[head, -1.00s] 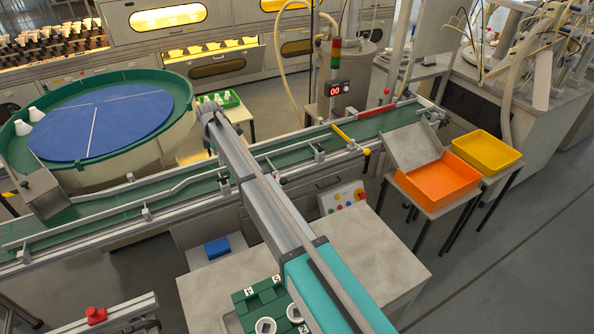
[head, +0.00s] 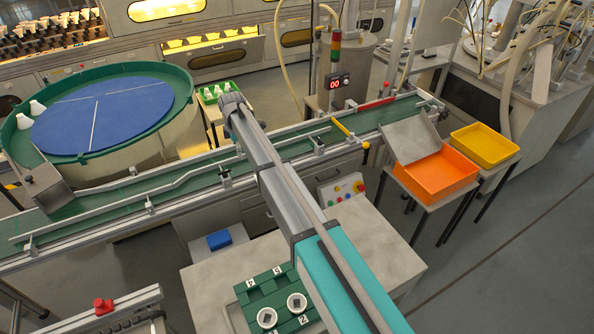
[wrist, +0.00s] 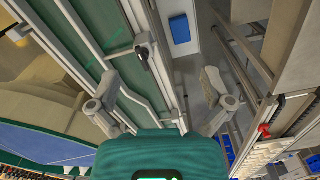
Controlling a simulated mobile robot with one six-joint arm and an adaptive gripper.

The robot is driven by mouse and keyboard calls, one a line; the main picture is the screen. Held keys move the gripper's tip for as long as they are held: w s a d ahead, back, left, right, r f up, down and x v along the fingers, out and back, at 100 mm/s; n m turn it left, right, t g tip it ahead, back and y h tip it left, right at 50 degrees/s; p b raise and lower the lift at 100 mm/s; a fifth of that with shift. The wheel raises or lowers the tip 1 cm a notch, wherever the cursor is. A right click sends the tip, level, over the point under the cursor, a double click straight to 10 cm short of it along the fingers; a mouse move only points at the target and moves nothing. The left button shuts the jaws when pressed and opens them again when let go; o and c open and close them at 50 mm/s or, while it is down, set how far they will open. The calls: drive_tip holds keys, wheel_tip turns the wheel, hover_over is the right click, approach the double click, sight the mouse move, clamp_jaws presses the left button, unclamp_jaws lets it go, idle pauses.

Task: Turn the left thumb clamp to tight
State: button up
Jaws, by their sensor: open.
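Clamps stand along the conveyor's guide rail. In the wrist view, a dark-knobbed clamp (wrist: 142,53) sits on the rail, ahead of my gripper. In the head view, a dark-knobbed clamp (head: 224,174) shows on the near rail, left of my arm. I cannot tell for sure which one is the left thumb clamp, or its setting. My gripper (wrist: 162,82) is open and empty, with its two grey fingers wide apart over the rail's edge. The knob lies beyond the fingertips, apart from them.
The green conveyor (head: 110,205) runs beside the blue round turntable (head: 100,118). A blue block (head: 219,240) and a green numbered fixture (head: 250,292) stand on the near side. An orange bin (head: 440,178) and yellow bin (head: 486,147) stand at right.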

drive_tip(key=s+d+m, duration=0.4)
drive_tip(key=d, duration=0.6)
drive_tip(key=s+d+f+m+b, duration=0.1)
drive_tip(key=s+d+m, duration=0.3)
drive_tip(key=d, duration=0.7)
drive_tip(key=shift+d+f, duration=0.2)
drive_tip(key=shift+s+d, duration=0.1)
drive_tip(key=shift+s, duration=0.05)
drive_tip(key=s+d+m, duration=1.3)
drive_tip(key=s+d, duration=0.8)
drive_tip(key=d, duration=0.1)
drive_tip(key=c, duration=0.6)
drive_tip(key=shift+d, duration=0.2)
